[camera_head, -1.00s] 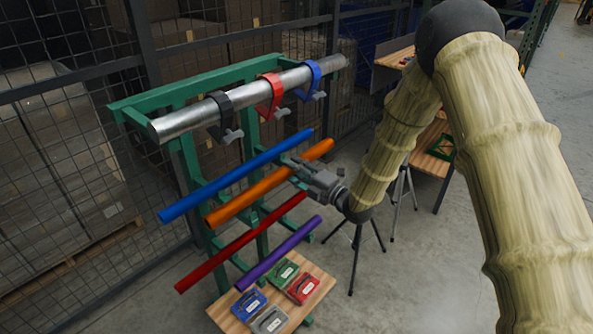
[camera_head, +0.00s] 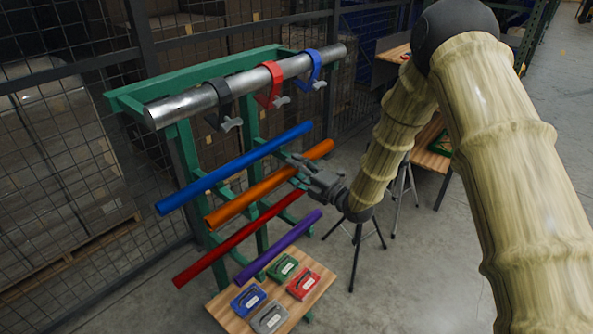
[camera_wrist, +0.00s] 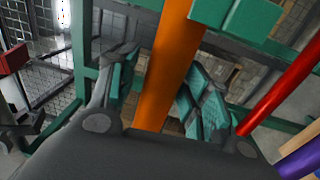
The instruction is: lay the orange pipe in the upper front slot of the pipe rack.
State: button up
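The orange pipe (camera_head: 245,198) lies slanted along the green pipe rack (camera_head: 187,150), in front of and below the blue pipe (camera_head: 235,168) and above the red pipe (camera_head: 225,249). It appears to rest on the rack's upper arms, though the contact is partly hidden. My gripper (camera_head: 296,170) is around the orange pipe near its right end. In the wrist view the orange pipe (camera_wrist: 172,65) runs between my gripper's teal-padded fingers (camera_wrist: 160,88), with gaps showing beside it. A green rack block (camera_wrist: 238,16) overlaps the pipe's upper part there.
A purple pipe (camera_head: 280,245) lies below the red one. A steel tube (camera_head: 185,107) with black, red and blue clamps spans the rack's top. A wooden board (camera_head: 238,324) holding several small cases is below. Tripod legs (camera_head: 355,262) stand right of the rack.

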dwell(0.3)
jog(key=r+v, duration=0.1)
jog(key=v, duration=1.1)
jog(key=s+d+f+m+g+h, duration=0.25)
jog(key=s+f+m, duration=0.25)
jog(key=f, duration=0.4)
jog(key=s+d+f+m+g+h, duration=0.1)
jog(key=s+f+m+h, duration=0.2)
jog(key=s+f+m, duration=0.4)
jog(key=s+d+f+m+g+h, duration=0.1)
jog(key=s+f+m+h, duration=0.25)
jog(key=f, duration=0.65)
jog(key=s+d+f+m+g+h, duration=0.1)
jog(key=s+f+m+g, duration=0.2)
jog(key=s, duration=0.6)
jog(key=s+d+f+m+g+h, duration=0.1)
jog(key=s+m, duration=0.4)
jog(key=s, duration=0.5)
jog(key=s+d+f+m+g+h, duration=0.2)
jog(key=s+f+m+g, duration=0.2)
jog(key=s, duration=0.6)
jog(key=shift+s+d+f+g, duration=0.25)
jog(key=shift+d+f+g, duration=0.15)
jog(key=shift+f, duration=0.1)
